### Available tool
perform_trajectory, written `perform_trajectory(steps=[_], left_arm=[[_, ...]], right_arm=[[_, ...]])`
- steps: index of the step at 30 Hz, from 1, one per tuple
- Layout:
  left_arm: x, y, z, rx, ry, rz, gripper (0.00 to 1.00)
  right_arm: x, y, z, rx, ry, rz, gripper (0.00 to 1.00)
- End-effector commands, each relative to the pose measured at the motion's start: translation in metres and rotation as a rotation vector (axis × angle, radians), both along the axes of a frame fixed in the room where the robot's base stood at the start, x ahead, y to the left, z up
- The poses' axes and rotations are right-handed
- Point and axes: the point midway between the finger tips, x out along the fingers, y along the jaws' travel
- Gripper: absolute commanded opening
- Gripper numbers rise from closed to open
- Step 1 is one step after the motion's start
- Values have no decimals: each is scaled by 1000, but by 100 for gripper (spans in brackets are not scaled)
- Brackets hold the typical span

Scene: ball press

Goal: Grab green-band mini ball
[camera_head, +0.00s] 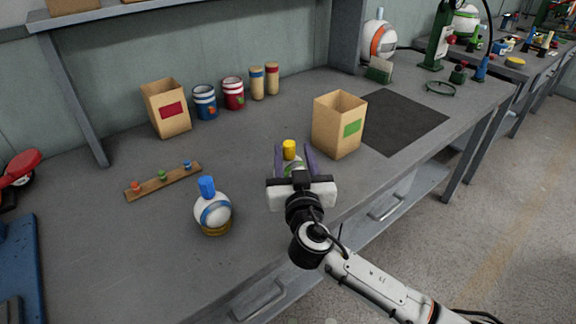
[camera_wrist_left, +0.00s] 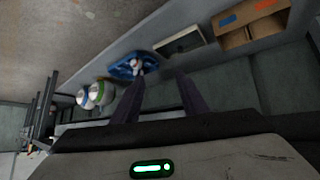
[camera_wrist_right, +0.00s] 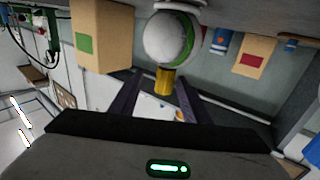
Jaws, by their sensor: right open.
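The green-band mini ball (camera_head: 290,168) is white with a green band and a yellow cap on top. In the head view it stands on the grey bench, partly hidden by my right gripper (camera_head: 295,159). The right wrist view shows the ball (camera_wrist_right: 171,40) and its yellow cap (camera_wrist_right: 165,80) large, just ahead of and between the spread fingers of my right gripper (camera_wrist_right: 155,88). That gripper is open and holds nothing. My left gripper (camera_wrist_left: 158,88) shows only in its own wrist view, with its fingers apart and empty.
A blue-band ball with a blue cap (camera_head: 214,213) stands to the left on the bench. A cardboard box with a green label (camera_head: 338,125) stands close behind right of the gripper. A wooden strip with coloured knobs (camera_head: 163,181) lies at left. A dark mat (camera_head: 405,120) lies farther right.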

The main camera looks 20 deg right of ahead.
Motion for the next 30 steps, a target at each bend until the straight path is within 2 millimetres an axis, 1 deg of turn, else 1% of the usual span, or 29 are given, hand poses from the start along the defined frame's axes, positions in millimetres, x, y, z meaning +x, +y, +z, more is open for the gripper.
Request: perform_trajectory(steps=[5,12,15,18,23,24,29,30], left_arm=[[-3,0,1,0,5,1,40],[-3,2,5,-1,5,5,40],[-3,3,4,1,7,6,40],[-1,4,3,2,7,7,40],[2,4,4,3,1,7,40],[2,4,5,4,0,6,40],[3,4,6,4,-2,6,40],[3,4,6,4,-2,6,40]], right_arm=[[13,-1,0,-1,0,0,43],[46,-3,-2,-2,-1,-1,43],[54,-5,-3,0,0,0,43],[58,-5,-4,1,1,0,43],[57,-5,-4,1,2,1,43],[57,-5,-4,1,2,1,41],[57,-5,-4,1,2,0,14],[57,-5,-4,1,2,0,8]])
